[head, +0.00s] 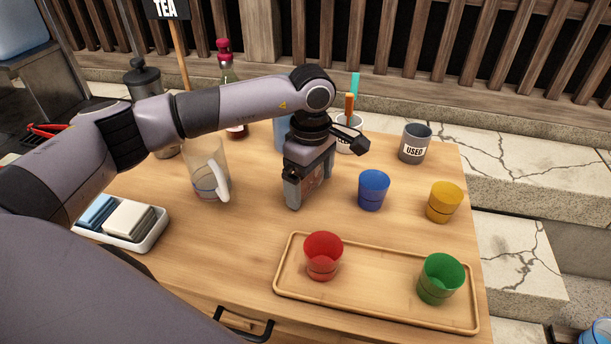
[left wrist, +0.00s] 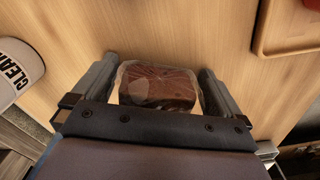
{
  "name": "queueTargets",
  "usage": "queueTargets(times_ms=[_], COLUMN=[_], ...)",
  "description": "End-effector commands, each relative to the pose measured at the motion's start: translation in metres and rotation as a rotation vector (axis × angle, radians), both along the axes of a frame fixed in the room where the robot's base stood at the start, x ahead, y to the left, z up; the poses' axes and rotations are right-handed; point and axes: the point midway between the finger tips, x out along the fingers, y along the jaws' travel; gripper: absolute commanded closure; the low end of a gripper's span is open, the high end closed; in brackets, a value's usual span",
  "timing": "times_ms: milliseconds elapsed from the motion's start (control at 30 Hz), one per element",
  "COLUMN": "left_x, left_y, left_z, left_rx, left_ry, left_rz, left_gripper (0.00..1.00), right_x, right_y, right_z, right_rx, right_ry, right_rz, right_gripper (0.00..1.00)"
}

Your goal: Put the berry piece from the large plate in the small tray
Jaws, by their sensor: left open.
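My left gripper (head: 309,184) points down at the middle of the wooden table (head: 250,225). Its jaws are open, with a dark reddish-brown block (left wrist: 157,88) between the fingers in the left wrist view. The block looks wrapped in clear film, and narrow gaps show at its sides. Part of it shows between the fingers in the head view (head: 313,180). I cannot tell whether it is the berry piece, or whether it touches the table. No large plate is visible. A shallow wooden tray (head: 350,305) lies at the front right. My right gripper is not in view.
A red cup (head: 323,257) and a green cup (head: 440,279) stand on the tray. A blue cup (head: 373,190), yellow cup (head: 444,202) and grey USED cup (head: 414,145) stand right. A glass pitcher (head: 207,170) and white dish (head: 150,237) are left. The tray's middle is clear.

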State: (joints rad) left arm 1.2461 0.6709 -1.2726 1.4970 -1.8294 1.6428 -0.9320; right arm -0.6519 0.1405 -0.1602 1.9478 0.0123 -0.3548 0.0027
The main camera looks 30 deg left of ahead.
Motion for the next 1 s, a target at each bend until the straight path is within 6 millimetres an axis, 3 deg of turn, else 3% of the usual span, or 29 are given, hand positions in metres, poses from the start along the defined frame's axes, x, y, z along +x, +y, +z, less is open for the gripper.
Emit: queueTargets(times_ms=[233,267,300,333,767,1000], left_x=[0.000,0.000,0.000,0.000,0.001,0.001], left_y=[0.000,0.000,0.000,0.000,0.000,0.000], left_z=[-0.003,-0.003,-0.003,-0.003,0.001,0.027], left_rx=[-0.001,-0.001,-0.001,-0.001,-0.001,-0.002], left_ry=[-0.002,-0.002,-0.002,-0.002,-0.003,-0.006], left_rz=[0.000,0.000,0.000,0.000,0.000,-0.001], left_gripper=[0.00,0.03,0.16,0.22,0.22,0.22], right_x=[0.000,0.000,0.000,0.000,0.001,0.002], right_y=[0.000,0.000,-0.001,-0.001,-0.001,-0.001], right_z=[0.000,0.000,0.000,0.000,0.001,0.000], right_rx=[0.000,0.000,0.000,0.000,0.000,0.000], right_ry=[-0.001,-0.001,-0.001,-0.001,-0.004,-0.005], right_rz=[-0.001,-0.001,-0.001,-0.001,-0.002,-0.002], right_gripper=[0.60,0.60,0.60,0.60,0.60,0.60])
